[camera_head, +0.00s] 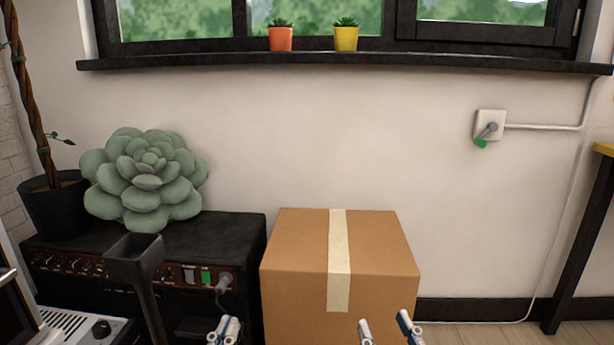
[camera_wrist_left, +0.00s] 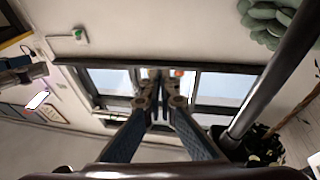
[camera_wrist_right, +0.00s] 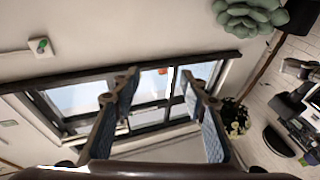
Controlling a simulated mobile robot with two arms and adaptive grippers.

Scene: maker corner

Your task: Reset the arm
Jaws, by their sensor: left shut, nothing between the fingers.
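My left gripper (camera_head: 223,329) shows at the bottom edge of the head view, in front of the black amplifier-like box and left of the cardboard box. Its fingers are together with nothing between them; they also meet in the left wrist view (camera_wrist_left: 161,85). My right gripper (camera_head: 384,328) is at the bottom edge of the head view, in front of the lower right of the cardboard box. Its fingers are apart and empty; the gap also shows in the right wrist view (camera_wrist_right: 156,84). Both wrist cameras face the wall and window.
A taped cardboard box (camera_head: 385,255) stands against the wall. Left of it, a black box with knobs (camera_head: 235,235) bears a succulent-shaped plush (camera_head: 145,180) and a dark planter (camera_head: 55,210). A dark funnel-like piece (camera_head: 135,262) rises in front. Small pots (camera_head: 281,40) stand on the windowsill.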

